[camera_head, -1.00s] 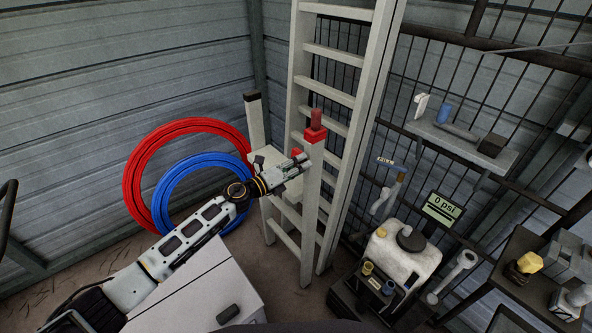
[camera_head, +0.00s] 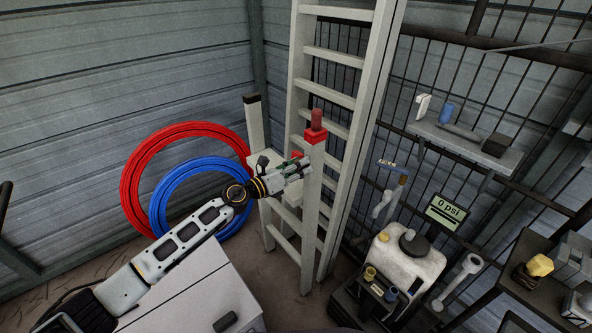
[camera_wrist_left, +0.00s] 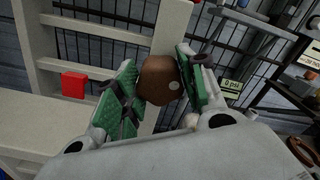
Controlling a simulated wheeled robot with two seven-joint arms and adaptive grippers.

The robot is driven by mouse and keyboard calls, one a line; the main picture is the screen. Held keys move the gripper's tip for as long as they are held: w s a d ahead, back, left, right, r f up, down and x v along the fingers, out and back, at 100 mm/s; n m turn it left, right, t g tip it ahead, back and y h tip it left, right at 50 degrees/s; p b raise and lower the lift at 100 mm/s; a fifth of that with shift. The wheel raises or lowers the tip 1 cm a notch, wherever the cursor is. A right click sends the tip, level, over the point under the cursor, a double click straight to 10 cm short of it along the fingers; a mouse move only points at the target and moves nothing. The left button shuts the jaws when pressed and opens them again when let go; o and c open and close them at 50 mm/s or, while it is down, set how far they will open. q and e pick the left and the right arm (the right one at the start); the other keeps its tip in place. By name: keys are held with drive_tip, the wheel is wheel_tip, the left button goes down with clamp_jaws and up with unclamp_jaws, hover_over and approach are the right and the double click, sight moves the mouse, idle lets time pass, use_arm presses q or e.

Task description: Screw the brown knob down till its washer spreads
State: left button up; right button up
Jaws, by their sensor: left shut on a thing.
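The brown knob (camera_wrist_left: 158,80) shows in the left wrist view as a round, dark brown piece with a small pale spot on its face. It sits in front of a pale upright post (camera_wrist_left: 172,28). My left gripper (camera_wrist_left: 160,82) has its green-padded fingers on both sides of the knob and is shut on it. In the head view my left gripper (camera_head: 292,170) is at the pale post (camera_head: 312,210), below its red cap (camera_head: 315,136), and the knob cannot be made out there. The washer is hidden in both views. My right gripper is not in view.
A tall ladder (camera_head: 333,85) stands behind the post. Red hose (camera_head: 135,160) and blue hose (camera_head: 157,200) coils lean on the left wall. A white tank (camera_head: 405,262) and a "0 psi" display (camera_head: 446,211) are at right. A pale cabinet (camera_head: 195,290) stands below my arm.

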use_arm(q)
drive_tip(key=m+b, duration=0.2)
drive_tip(key=m, duration=0.3)
drive_tip(key=shift+f+b, duration=0.1)
drive_tip(key=shift+b, duration=0.3)
drive_tip(key=shift+m, duration=0.6)
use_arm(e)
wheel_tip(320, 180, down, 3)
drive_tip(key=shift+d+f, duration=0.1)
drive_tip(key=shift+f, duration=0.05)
